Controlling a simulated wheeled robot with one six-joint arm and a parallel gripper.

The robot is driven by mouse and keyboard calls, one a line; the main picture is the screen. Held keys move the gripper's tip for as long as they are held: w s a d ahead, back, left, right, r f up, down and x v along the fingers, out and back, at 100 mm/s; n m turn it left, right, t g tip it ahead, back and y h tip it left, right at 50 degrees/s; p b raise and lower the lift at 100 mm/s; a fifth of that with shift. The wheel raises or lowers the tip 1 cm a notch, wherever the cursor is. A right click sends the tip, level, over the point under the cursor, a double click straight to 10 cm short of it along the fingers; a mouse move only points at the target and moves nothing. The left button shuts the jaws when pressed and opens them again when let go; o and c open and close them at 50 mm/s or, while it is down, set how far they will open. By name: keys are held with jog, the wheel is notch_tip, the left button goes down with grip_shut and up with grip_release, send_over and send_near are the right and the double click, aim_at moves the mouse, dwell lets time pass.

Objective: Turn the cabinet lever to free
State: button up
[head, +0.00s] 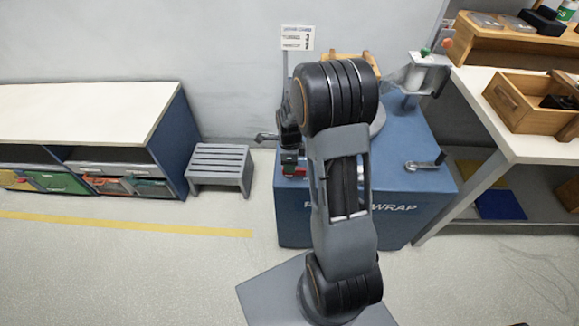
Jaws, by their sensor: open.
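The blue cabinet (300,222) stands in the middle, with white lettering ending in "WRAP" on its front. A grey lever (425,164) with a darker end sits on its right side. Another small grey bar with a rounded end (266,137) juts out at the left edge; I cannot tell what it belongs to. My gripper (290,148) is open by the left of the cabinet top, mostly hidden by my arm. I cannot see whether it touches anything.
A grey step stool (220,167) stands left of the cabinet, beside a white-topped shelf unit (85,112). A white workbench (480,105) with a wooden tray (515,110) is at the right. A grey funnel-like fixture (420,75) stands on the cabinet. Floor at front left is clear.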

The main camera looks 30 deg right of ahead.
notch_tip(320, 180, up, 10)
jog(key=p, duration=0.1)
dwell(0.7)
jog(key=s+a+r+n+t+p, duration=0.1)
jog(key=s+a+r+n+p, duration=0.2)
jog(key=r+n, duration=0.4)
jog(key=s+a+r+n+t+p, duration=0.1)
jog(key=s+a+r+n+p, duration=0.2)
jog(key=s+r+n+p, duration=0.3)
jog(key=s+a+r+n+t+p, duration=0.1)
jog(key=s+a+r+n+p, duration=0.2)
jog(key=s+r+n, duration=0.3)
notch_tip(320, 180, up, 4)
jog(key=n+p, duration=0.1)
jog(key=n, duration=0.4)
jog(key=shift+a+t+p, duration=0.3)
jog(key=shift+a+p, duration=0.1)
jog(key=shift+s, duration=0.15)
